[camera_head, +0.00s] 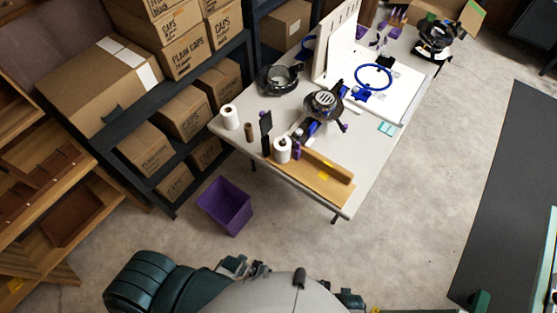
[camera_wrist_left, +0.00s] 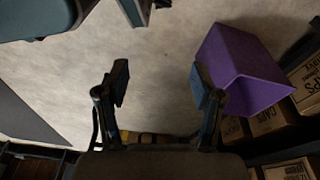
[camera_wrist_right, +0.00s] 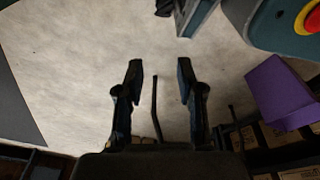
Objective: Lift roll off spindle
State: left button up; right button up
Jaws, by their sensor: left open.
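A white roll (camera_head: 282,151) stands upright near the front edge of the table, beside a dark upright piece. A second white roll (camera_head: 230,118) stands at the table's left corner. Whether either sits on a spindle is too small to tell. A black spool (camera_head: 322,104) is on a stand farther back. My left gripper (camera_wrist_left: 161,84) is open and empty over the floor in the left wrist view. My right gripper (camera_wrist_right: 160,75) has its fingers apart and empty in the right wrist view. Neither gripper shows at the table in the head view.
Shelves with cardboard boxes (camera_head: 183,53) are at left.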

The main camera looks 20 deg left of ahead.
pick_arm(q)
jog(key=w+d+r+n+t+h, duration=0.45)
jog(key=w+d+r+n, duration=0.35)
jog(key=w, duration=0.4)
jog(key=n+t+y, duration=0.1)
jog(key=n+t, duration=1)
jog(key=n, duration=0.8)
send_near(280, 152)
jog(key=s+d+f, duration=0.3)
jog(key=s+d, duration=0.3)
jog(key=w+a+r+n+y, duration=0.1)
jog(key=a+r+n+y, duration=0.25)
jog(key=n, duration=0.75)
jog(key=shift+y, duration=0.3)
jog(key=w, duration=0.5)
jog(key=w+p, duration=0.1)
jog(key=w, duration=0.4)
jog(key=shift+a+f, duration=0.1)
jog(key=shift+f, duration=0.1)
jog(key=w, duration=0.6)
jog(key=shift+f, duration=0.1)
jog(key=shift+w, duration=0.65)
pick_arm(e)
jog(key=shift+s+d+f, duration=0.1)
jog(key=shift+s+f, duration=0.55)
jog(key=shift+f, duration=0.25)
